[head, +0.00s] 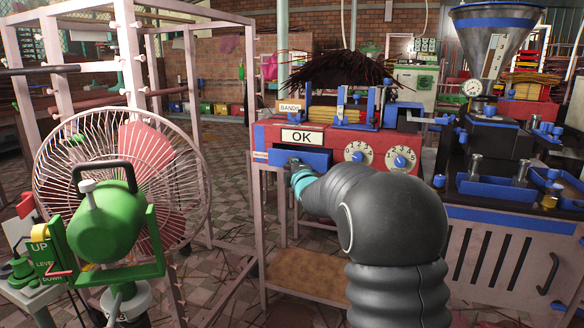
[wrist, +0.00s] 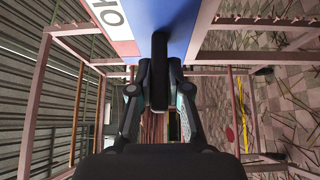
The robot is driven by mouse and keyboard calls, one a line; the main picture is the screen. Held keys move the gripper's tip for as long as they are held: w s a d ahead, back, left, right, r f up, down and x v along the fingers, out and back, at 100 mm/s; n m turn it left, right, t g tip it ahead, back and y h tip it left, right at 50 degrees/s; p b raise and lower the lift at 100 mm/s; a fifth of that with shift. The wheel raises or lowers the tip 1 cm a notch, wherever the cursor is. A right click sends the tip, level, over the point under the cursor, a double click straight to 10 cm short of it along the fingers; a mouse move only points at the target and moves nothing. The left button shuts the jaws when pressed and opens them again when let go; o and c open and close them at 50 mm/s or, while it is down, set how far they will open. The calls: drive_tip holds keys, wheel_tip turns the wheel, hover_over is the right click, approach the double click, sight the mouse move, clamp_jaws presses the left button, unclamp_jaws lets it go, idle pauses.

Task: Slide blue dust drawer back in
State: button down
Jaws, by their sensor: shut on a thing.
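A dark handle (wrist: 159,48) sticks out from that front toward me. My gripper (wrist: 160,72) is shut on this handle, one finger on each side. In the head view my gripper (head: 295,166) is small and partly hidden by my arm, at the drawer's front. I cannot tell how far the drawer stands out of the machine.
A large fan with a green motor (head: 105,220) stands at the left, near a pink frame (head: 130,75). Two numbered dials (head: 401,159) are right of the drawer. A black and blue extruder with a hopper (head: 495,45) stands at the right. Tiled floor shows below.

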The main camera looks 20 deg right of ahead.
sight(298, 158)
drive_tip(key=shift+w+d+r+p, duration=0.1)
drive_tip(key=shift+w+d+p, duration=0.05)
drive_tip(key=shift+w+d, duration=0.65)
drive_tip(key=shift+w+d+p, duration=0.15)
drive_tip(key=shift+w+d, duration=0.4)
drive_tip(key=shift+w, duration=0.45)
unclamp_jaws()
idle(0.4)
drive_tip(key=shift+s+a+b, duration=0.8)
drive_tip(key=shift+s+b, duration=0.3)
drive_tip(key=shift+b, duration=0.4)
drive_tip(key=shift+s+a+b, duration=0.8)
drive_tip(key=shift+s+b, duration=0.25)
drive_tip(key=shift+b, duration=0.45)
drive_tip(key=shift+s+a+b, duration=0.75)
drive_tip(key=shift+s+a, duration=0.15)
drive_tip(key=shift+s, duration=0.3)
drive_tip(key=shift+s+a, duration=0.75)
drive_tip(key=shift+s, duration=0.3)
